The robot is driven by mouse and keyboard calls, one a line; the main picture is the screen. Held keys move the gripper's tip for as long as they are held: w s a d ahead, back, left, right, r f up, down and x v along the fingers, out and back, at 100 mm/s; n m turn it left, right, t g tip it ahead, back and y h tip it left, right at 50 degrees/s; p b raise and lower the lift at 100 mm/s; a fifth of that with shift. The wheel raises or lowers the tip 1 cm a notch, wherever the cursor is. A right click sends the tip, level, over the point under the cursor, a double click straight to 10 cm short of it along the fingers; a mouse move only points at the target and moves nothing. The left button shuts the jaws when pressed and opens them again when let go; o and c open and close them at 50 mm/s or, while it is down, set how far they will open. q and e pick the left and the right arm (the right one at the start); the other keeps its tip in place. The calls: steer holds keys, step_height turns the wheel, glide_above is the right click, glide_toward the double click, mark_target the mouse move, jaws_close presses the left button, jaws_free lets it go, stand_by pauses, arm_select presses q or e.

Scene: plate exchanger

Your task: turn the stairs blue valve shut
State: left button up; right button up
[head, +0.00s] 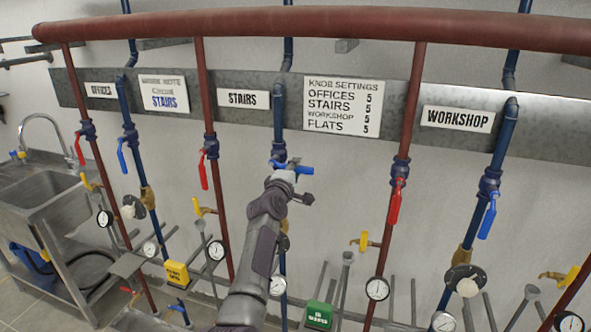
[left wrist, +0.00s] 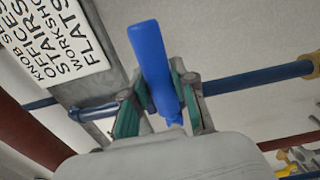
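The stairs blue valve (head: 278,153) is on the blue pipe right of the STAIRS sign (head: 243,98). Its blue handle (head: 303,169) points sideways to the right, across the upright pipe. In the left wrist view the handle (left wrist: 151,55) stands between the two green-padded fingers and crosses the blue pipe (left wrist: 255,80) at roughly a right angle. My left gripper (head: 290,177) is at the handle, its fingers close in on both sides and seemingly touching it. My right gripper is not in view.
Red levers (head: 203,171) (head: 395,203) hang on neighbouring red pipes, and blue levers (head: 122,155) (head: 488,217) on other blue pipes. A thick red pipe (head: 300,22) runs across above. Gauges and yellow taps sit lower. A sink bench (head: 60,215) stands at the left.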

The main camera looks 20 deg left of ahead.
arm_select(q)
steer(key=o, duration=0.3)
steer(key=shift+o, duration=0.2)
steer(key=s, duration=0.7)
steer(key=shift+s+a, duration=0.15)
steer(key=shift+s, duration=0.1)
